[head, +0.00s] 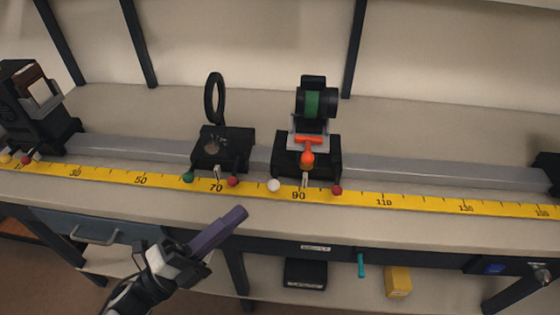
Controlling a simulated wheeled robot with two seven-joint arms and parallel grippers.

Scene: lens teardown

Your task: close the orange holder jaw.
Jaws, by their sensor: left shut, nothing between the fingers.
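The orange holder jaw (309,141) is on the black holder carriage (291,158) on the rail, near the 90 mark. An orange knob (307,159) sits at its front. Above it a black lens barrel with a green band (313,103) rests in the holder. I cannot tell how far the jaw stands from the barrel. My left gripper (238,214) has purple fingers, is shut and empty, and is in front of the table edge, lower left of the holder and apart from it. My right gripper is not in view.
A grey rail (415,172) runs behind a yellow ruler (420,204). A ring mount (215,98) stands left of the holder, with a dark device (35,105) farther left. Small coloured balls sit along the ruler. A black box (305,274) and yellow block (398,281) are on the lower shelf.

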